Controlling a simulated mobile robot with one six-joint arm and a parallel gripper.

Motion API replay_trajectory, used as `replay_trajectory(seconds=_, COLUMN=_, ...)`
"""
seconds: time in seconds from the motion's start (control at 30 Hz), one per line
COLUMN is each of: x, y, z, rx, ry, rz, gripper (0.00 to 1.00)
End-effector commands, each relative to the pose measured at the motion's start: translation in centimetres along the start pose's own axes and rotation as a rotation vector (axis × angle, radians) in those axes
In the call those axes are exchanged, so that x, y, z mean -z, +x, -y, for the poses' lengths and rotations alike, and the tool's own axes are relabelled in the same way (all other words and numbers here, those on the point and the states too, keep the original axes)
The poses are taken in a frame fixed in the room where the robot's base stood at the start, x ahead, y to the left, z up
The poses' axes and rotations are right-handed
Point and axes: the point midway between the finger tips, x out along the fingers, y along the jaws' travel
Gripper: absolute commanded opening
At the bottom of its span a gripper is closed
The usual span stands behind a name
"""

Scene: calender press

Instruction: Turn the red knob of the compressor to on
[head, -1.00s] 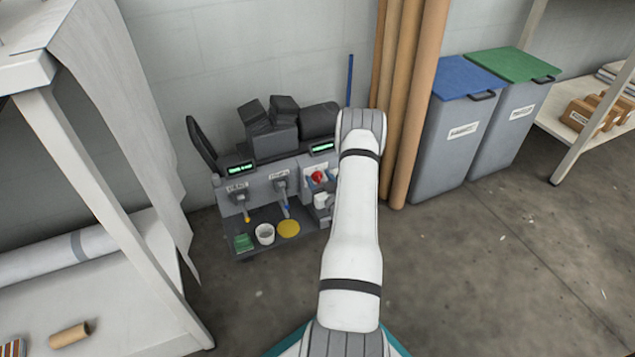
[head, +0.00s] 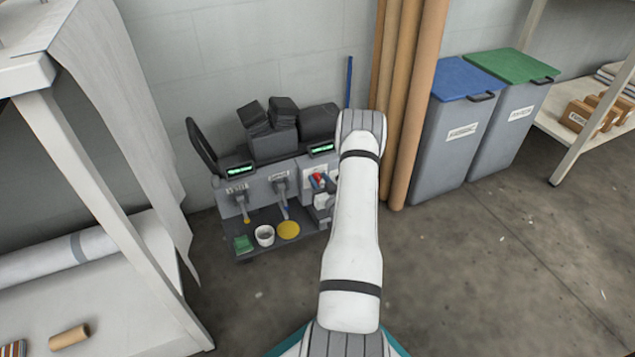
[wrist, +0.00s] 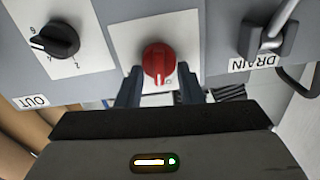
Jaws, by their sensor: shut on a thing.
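The compressor (head: 262,193) is a grey unit low against the wall in the head view. The marks on the plate are mostly hidden by the knob and fingers.
A black dial (wrist: 56,41) and a grey DRAIN lever (wrist: 268,35) flank the knob in the wrist view. Brown tubes (head: 407,110) and a blue-lidded bin (head: 455,130) stand right of the compressor. A white table (head: 150,290) is at left. The floor at right is clear.

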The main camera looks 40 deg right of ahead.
Motion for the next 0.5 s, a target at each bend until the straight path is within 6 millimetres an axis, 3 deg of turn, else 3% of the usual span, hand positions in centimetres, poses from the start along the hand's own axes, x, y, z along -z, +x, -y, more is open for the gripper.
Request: replay_trajectory(seconds=0.5, x=-0.12, y=0.24, z=-0.01, rx=0.011, ry=0.440, rz=0.004, gripper=0.11)
